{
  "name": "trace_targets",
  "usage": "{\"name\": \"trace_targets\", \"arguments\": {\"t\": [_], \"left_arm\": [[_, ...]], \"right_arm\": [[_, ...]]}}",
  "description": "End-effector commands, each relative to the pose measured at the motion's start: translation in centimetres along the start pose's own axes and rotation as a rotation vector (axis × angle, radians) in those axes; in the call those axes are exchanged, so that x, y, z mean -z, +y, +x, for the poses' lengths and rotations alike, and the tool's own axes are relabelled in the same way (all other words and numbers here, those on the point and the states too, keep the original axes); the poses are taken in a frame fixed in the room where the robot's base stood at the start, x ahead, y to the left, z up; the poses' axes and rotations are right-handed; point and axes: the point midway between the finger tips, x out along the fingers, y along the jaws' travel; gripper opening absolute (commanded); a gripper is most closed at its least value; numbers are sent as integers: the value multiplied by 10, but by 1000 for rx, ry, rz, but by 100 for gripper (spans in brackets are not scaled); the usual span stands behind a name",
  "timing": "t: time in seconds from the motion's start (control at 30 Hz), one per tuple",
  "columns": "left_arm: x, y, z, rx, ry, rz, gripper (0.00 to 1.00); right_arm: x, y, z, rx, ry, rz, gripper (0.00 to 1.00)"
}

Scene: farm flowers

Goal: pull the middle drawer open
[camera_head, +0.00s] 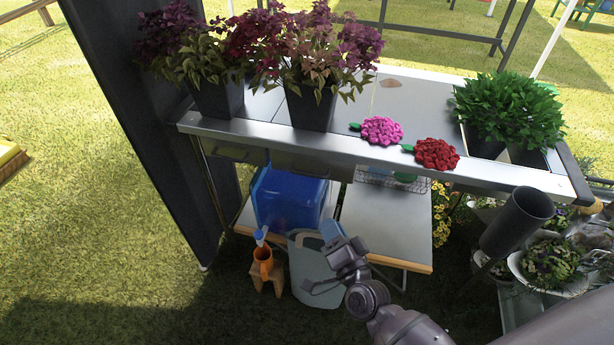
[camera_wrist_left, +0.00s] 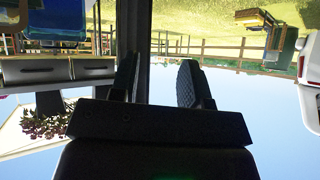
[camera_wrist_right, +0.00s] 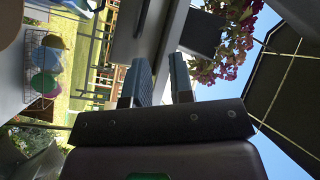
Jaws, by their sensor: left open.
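The metal worktable (camera_head: 370,149) has grey drawer fronts under its top in the head view. One front (camera_head: 236,150) is on the left and another (camera_head: 312,163) is to its right; both look closed. Which is the middle drawer I cannot tell. Drawer fronts (camera_wrist_left: 36,70) also show upside down in the left wrist view. My right gripper (camera_head: 322,259) is open and empty, below and in front of the table, apart from the drawers. Its fingers show apart in the right wrist view (camera_wrist_right: 161,78). My left gripper (camera_wrist_left: 157,80) is open and empty, outside the head view.
Purple plants in dark pots (camera_head: 312,106), pink flowers (camera_head: 381,130), red flowers (camera_head: 437,153) and a green plant (camera_head: 508,108) are on the tabletop. A blue container (camera_head: 289,198) is on the lower shelf.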

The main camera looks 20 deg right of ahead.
Motion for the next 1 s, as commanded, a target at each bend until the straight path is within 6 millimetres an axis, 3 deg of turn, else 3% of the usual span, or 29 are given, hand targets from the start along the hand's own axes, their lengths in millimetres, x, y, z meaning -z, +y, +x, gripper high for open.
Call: {"name": "trace_targets", "arguments": {"t": [0.03, 0.2, 0.4, 0.67, 1.0], "left_arm": [[-14, 1, 5, -3, -23, 2, 43], [-22, 4, 12, -8, -36, 3, 43], [-26, 6, 14, -12, -45, -1, 43], [-26, 7, 15, -12, -47, -2, 43], [-30, 8, 18, -14, -53, -2, 43]], "right_arm": [[-10, 9, 11, -1, 30, 76, 22], [-17, 18, 45, 5, 156, 307, 22], [-21, 25, 66, -2, 242, 456, 22], [-16, 25, 84, -1, 264, 489, 22], [-3, 30, 139, -2, 261, 487, 22]]}}
